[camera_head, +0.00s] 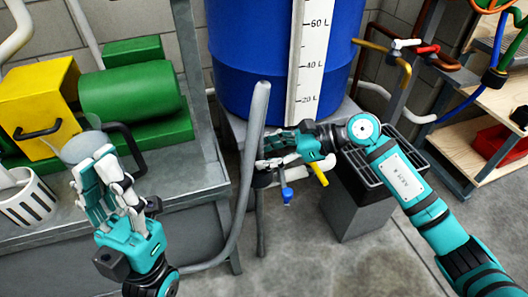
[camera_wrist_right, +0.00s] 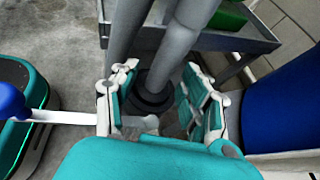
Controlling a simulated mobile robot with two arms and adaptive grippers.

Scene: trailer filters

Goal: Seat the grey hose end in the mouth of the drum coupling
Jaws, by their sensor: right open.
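The grey hose (camera_head: 251,140) rises from the lower left to a high point before the blue drum, crossing in front of my right gripper (camera_head: 268,164). In the right wrist view, two grey lengths show, and one hose length (camera_wrist_right: 180,50) runs down to a dark ringed coupling (camera_wrist_right: 150,103). My right gripper (camera_wrist_right: 162,105) is open, with its fingers apart on either side of the coupling and hose. I cannot tell whether the hose end is inside the mouth or only over it. My left gripper (camera_head: 103,172) is far left, away from the hose; its finger gap is unclear.
The blue drum (camera_head: 240,50) stands behind the right gripper. A blue-handled valve (camera_head: 287,194) and a grey grated box (camera_head: 362,200) are close by. A metal bench (camera_head: 180,205) with a green motor (camera_head: 130,92) and a white basket (camera_head: 28,205) fills the left.

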